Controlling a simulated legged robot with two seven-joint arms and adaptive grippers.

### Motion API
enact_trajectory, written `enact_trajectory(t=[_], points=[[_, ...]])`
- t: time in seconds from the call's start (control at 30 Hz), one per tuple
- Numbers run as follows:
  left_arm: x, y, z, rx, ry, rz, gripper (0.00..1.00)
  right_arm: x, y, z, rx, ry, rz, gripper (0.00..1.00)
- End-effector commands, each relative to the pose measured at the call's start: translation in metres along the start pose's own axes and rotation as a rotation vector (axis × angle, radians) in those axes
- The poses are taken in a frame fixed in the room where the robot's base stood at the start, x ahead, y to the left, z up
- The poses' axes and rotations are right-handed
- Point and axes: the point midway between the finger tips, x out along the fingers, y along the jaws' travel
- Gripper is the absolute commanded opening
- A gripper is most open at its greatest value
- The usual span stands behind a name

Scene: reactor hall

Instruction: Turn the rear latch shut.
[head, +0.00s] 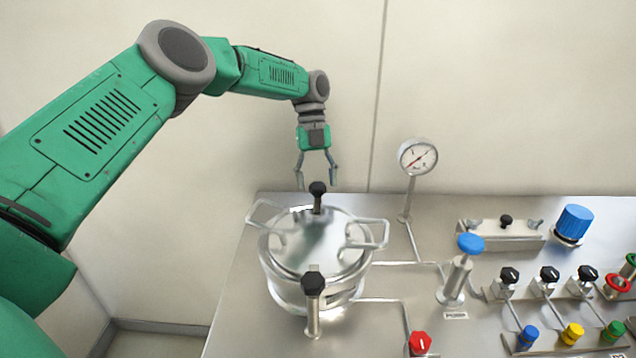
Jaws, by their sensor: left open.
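The round metal vessel (290,290) with its lid (290,250) and two looped side handles stands at the left of the steel bench. The rear latch (318,205) is a short post with a black knob at the lid's back edge. A similar front latch (313,318) with a black knob stands at the vessel's front. My left gripper (318,185) hangs down with its fingers apart, right at the rear latch's knob. In the picture the fingertips lie on either side of the knob; I cannot tell whether they touch it. My right gripper is out of view.
A pressure gauge (418,157) on a thin post stands right of the gripper. A blue-topped plunger (470,244), a red knob (419,343) and several black-knobbed valves fill the right of the bench. A pale wall stands behind the bench.

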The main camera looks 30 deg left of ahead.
Motion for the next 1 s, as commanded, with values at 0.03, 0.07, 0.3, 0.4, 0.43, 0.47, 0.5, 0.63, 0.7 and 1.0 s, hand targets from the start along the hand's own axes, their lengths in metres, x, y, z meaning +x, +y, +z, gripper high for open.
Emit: enact_trajectory(t=[0.03, 0.07, 0.3, 0.4, 0.43, 0.47, 0.5, 0.63, 0.7, 1.0], points=[[-0.007, -0.001, 0.001, 0.0, -0.003, -0.002, 0.54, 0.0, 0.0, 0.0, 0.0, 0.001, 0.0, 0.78], [-0.011, -0.002, 0.001, -0.001, -0.003, -0.001, 0.54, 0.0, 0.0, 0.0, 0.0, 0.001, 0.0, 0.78], [-0.049, -0.002, 0.005, -0.001, -0.002, 0.0, 0.54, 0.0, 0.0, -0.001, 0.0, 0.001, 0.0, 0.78], [-0.058, -0.002, 0.006, -0.001, 0.0, -0.001, 0.54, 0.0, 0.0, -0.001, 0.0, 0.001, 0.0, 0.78], [-0.061, -0.002, 0.006, -0.001, 0.0, -0.002, 0.54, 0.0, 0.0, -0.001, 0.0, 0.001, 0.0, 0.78], [-0.063, -0.002, 0.006, 0.0, 0.001, -0.001, 0.54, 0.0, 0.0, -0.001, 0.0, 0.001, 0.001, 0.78], [-0.065, -0.002, 0.006, 0.0, 0.001, -0.002, 0.54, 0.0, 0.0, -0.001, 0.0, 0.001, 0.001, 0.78], [-0.068, -0.002, 0.006, 0.001, 0.002, -0.001, 0.54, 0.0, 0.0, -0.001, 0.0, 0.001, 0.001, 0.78], [-0.069, -0.002, 0.006, 0.002, 0.003, -0.001, 0.54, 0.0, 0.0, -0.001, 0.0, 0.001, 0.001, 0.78], [-0.068, -0.002, 0.006, 0.001, 0.002, -0.001, 0.54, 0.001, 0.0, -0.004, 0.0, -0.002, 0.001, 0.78]])
